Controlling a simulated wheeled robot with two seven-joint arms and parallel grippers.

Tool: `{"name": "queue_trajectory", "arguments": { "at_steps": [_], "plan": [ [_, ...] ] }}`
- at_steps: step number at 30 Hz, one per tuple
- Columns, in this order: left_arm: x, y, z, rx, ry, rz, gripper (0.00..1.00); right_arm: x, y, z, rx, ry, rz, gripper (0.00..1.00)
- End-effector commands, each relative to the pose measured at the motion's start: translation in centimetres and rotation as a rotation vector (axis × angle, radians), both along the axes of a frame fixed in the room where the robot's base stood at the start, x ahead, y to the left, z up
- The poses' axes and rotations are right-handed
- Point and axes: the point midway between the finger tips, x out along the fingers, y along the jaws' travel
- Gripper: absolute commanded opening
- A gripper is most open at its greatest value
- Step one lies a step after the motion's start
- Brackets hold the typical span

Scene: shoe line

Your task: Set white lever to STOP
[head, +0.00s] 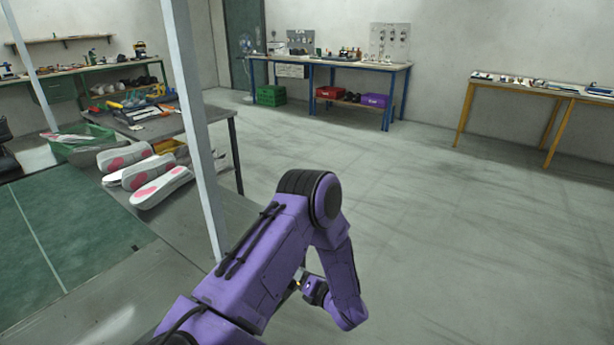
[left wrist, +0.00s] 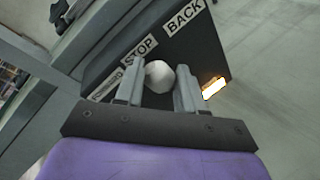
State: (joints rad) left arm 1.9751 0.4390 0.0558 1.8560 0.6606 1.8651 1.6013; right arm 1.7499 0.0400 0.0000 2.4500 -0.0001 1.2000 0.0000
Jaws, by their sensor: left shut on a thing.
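The white lever's round knob (left wrist: 159,75) shows in the left wrist view, on a dark control box (left wrist: 205,62). The box carries a STOP label (left wrist: 139,49) in the middle, a BACK label (left wrist: 184,17) toward the upper right and a third, partly hidden label (left wrist: 107,85) toward the lower left. The knob appears beside the STOP label. My left gripper (left wrist: 159,88) is shut on the knob, one finger on each side. The lever's shaft is hidden. In the head view my purple arm hides the box and most of the gripper. My right gripper is not in view.
A lit orange-white lamp (left wrist: 214,87) sits at the box's right edge. In the head view a grey post (head: 196,120) stands close to my arm. Shoe soles (head: 160,186) lie left of it beside a green belt (head: 60,240). The floor on the right is free.

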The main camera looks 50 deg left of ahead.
Motion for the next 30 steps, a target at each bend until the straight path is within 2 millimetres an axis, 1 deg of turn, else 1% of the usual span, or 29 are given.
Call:
{"name": "queue_trajectory", "arguments": {
  "at_steps": [1,9,10,12,20,23,26,30],
  "plan": [
    [-0.3,0.0,-0.1,-0.002,0.008,0.005,0.0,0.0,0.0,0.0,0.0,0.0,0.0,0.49],
    [-0.3,0.0,-0.1,-0.001,0.008,0.005,0.0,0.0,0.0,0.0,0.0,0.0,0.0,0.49],
    [-0.2,0.0,-0.1,-0.001,0.008,0.005,0.42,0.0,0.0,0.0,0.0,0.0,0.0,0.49],
    [-0.2,0.0,-0.1,0.0,0.007,0.004,0.63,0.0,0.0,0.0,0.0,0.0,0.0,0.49],
    [0.0,-0.1,0.0,0.0,0.004,0.001,0.63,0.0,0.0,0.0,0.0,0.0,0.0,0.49],
    [0.1,-0.7,0.0,0.0,0.003,-0.002,0.63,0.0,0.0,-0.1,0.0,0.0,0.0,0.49],
    [0.3,-2.5,0.4,-0.001,0.001,-0.002,0.63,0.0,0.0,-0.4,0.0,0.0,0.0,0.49],
    [0.4,-5.9,1.0,0.0,0.003,-0.004,0.63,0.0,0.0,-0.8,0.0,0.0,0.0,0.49]
  ]
}}
